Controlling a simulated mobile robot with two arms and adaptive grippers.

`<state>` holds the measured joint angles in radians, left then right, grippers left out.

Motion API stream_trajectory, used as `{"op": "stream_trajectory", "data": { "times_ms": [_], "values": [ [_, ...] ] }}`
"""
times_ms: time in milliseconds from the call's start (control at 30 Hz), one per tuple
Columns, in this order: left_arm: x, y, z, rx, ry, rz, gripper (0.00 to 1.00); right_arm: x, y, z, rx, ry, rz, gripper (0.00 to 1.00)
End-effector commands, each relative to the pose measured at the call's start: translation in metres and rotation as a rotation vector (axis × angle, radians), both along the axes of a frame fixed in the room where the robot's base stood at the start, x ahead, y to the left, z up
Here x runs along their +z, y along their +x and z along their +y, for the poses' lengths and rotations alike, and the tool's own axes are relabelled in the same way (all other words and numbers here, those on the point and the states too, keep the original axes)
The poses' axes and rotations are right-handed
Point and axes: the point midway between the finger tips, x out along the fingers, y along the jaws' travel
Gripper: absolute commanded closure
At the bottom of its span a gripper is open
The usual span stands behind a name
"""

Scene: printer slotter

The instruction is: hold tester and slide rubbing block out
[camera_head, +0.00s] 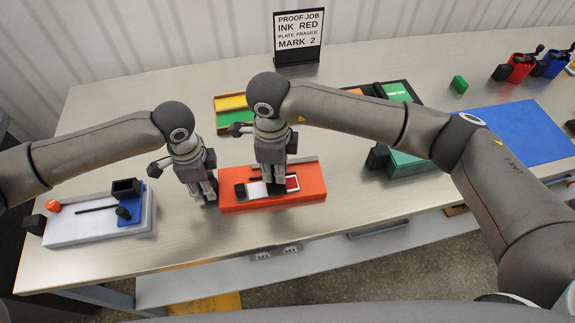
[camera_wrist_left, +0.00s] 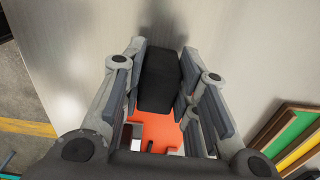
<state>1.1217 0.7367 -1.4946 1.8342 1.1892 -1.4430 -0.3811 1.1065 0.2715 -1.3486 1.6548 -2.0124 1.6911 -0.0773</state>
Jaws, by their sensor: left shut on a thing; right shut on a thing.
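The tester is an orange-red base (camera_head: 270,205) on the table, with a white strip, dark parts and a red-and-white window (camera_head: 292,184) on top. My left gripper (camera_head: 209,198) is at its left end, shut on a black handle; the left wrist view shows this handle (camera_wrist_left: 160,80) between the fingers, with the orange base (camera_wrist_left: 150,131) beyond it. My right gripper (camera_head: 275,189) points down over the top of the tester and is shut on a small block there, mostly hidden by the fingers. I take this for the rubbing block. A black knob (camera_head: 240,190) shows left of it.
A grey device (camera_head: 75,229) with a blue carriage (camera_head: 130,209) stands at the left. A sign (camera_head: 299,36) stands at the back. A yellow-and-green tray (camera_head: 230,102) lies behind the grippers. A green box (camera_head: 408,166) and blue mat (camera_head: 515,132) are at the right.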

Motion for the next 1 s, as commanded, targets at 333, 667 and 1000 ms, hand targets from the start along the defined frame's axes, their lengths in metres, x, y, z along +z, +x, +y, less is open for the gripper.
{"op": "stream_trajectory", "data": {
  "times_ms": [333, 667, 1000],
  "values": [
    [0.001, -0.001, -0.005, -0.006, -0.011, -0.001, 1.00, 0.001, -0.002, 0.005, 0.006, 0.012, 0.000, 0.71],
    [0.001, 0.000, -0.003, -0.003, -0.007, -0.001, 1.00, 0.000, -0.001, 0.003, 0.003, 0.007, 0.001, 0.60],
    [0.001, 0.000, -0.002, -0.002, -0.006, -0.001, 1.00, 0.037, 0.000, 0.002, 0.003, 0.007, -0.003, 0.60]
  ]
}}
